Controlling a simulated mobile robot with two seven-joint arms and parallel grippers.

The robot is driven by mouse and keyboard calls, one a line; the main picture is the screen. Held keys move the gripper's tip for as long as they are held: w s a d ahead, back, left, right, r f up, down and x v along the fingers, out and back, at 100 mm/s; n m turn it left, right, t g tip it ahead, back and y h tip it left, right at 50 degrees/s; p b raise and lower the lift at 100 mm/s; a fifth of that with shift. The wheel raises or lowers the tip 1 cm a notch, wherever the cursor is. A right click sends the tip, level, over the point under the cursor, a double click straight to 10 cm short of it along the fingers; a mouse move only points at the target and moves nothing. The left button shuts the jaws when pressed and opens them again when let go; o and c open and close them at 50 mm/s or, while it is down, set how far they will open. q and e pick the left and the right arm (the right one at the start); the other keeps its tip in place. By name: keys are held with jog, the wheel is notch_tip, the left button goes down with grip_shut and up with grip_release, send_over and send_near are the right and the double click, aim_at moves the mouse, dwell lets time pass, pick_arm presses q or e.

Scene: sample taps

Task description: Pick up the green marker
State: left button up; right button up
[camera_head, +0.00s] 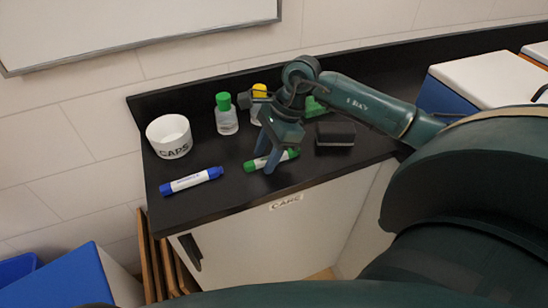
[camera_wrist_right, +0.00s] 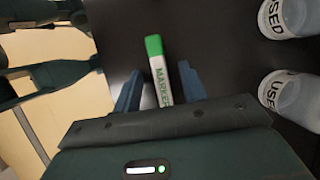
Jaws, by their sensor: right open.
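The green marker (camera_head: 285,157), white-bodied with green ends, lies on the black counter top near its front edge. My right gripper (camera_head: 267,163) is over it, pointing down, and its fingers hide part of the marker in the head view. In the right wrist view the marker (camera_wrist_right: 158,68) lies between the two blue fingers of the right gripper (camera_wrist_right: 160,86). The fingers are apart, with a gap on each side of the marker. Whether they touch the counter is hard to tell. My left gripper is in neither view.
A blue marker (camera_head: 192,180) lies to the left on the counter (camera_head: 215,205). A white cup (camera_head: 168,137) labelled CAPS stands behind it. A green-capped bottle (camera_head: 226,115) and a yellow-capped bottle (camera_head: 258,91) stand behind the gripper. A dark eraser-like block (camera_head: 335,138) is close on the right.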

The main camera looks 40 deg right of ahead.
jog(key=shift+f, duration=0.15)
jog(key=shift+c, duration=0.4)
grip_shut()
jog(key=shift+r, duration=0.4)
notch_tip(320, 180, up, 10)
jog(key=shift+f+b, duration=0.2)
jog(key=shift+b, duration=0.15)
